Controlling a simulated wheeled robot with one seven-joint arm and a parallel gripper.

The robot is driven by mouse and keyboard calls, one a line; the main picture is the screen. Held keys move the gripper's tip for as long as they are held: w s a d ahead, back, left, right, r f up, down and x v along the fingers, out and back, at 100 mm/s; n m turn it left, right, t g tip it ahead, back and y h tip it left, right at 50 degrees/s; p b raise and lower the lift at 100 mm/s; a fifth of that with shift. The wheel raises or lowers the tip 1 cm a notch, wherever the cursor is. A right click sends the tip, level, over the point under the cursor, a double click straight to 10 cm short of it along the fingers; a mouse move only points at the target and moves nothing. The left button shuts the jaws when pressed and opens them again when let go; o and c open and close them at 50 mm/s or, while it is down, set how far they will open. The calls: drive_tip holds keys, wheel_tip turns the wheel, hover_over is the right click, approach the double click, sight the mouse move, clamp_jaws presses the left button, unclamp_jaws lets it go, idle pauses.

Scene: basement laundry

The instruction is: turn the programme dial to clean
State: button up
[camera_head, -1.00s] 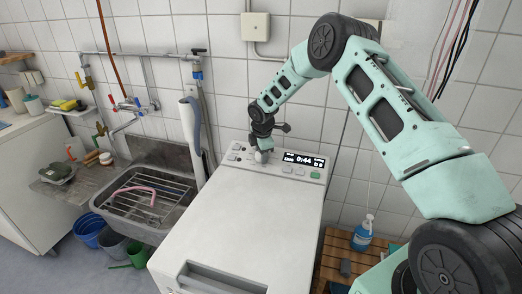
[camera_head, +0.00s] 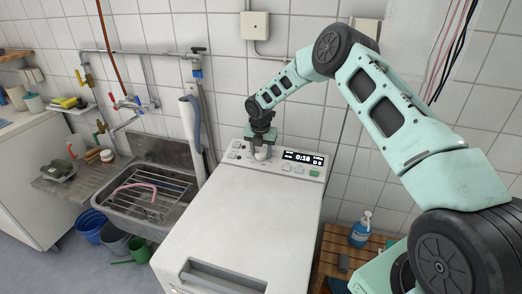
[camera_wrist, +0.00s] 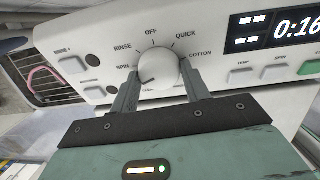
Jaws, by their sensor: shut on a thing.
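The programme dial (camera_wrist: 160,68) is a round white knob on the white machine's sloping panel; it also shows in the head view (camera_head: 262,154). My gripper (camera_wrist: 160,80) is shut on the dial, one grey finger on each side; in the head view my gripper (camera_head: 262,141) reaches down to it from behind. The dial's dark mark points to the lower left, below the SPIN label. SPIN, RINSE, OFF, QUICK and COTTON are readable around the upper side. Labels along the lower side are mostly hidden by my gripper; I cannot read "clean".
The display (camera_wrist: 285,27) right of the dial reads 0:16. Square buttons (camera_wrist: 72,64) lie left of the dial, and others (camera_wrist: 276,73) sit under the display. A sink (camera_head: 150,190) with a rack stands left of the machine. A blue bottle (camera_head: 361,229) stands on a wooden crate at right.

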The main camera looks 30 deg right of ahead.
drive_tip(key=n, duration=0.5)
drive_tip(key=shift+w+h, duration=0.1)
drive_tip(key=shift+h, duration=0.2)
drive_tip(key=shift+r+n+g, duration=0.1)
drive_tip(key=shift+n+g, duration=0.2)
drive_tip(key=shift+n, duration=2.1)
drive_tip(key=o, duration=1)
drive_tip(key=a+r+b, duration=0.1)
drive_tip(key=r, duration=0.4)
drive_tip(key=s+a+r+b, duration=0.1)
drive_tip(key=r, duration=0.5)
drive_tip(key=a+r+b, duration=0.1)
drive_tip(key=r, duration=0.5)
drive_tip(key=shift+s+b, duration=0.25)
drive_tip(key=shift+b, duration=0.05)
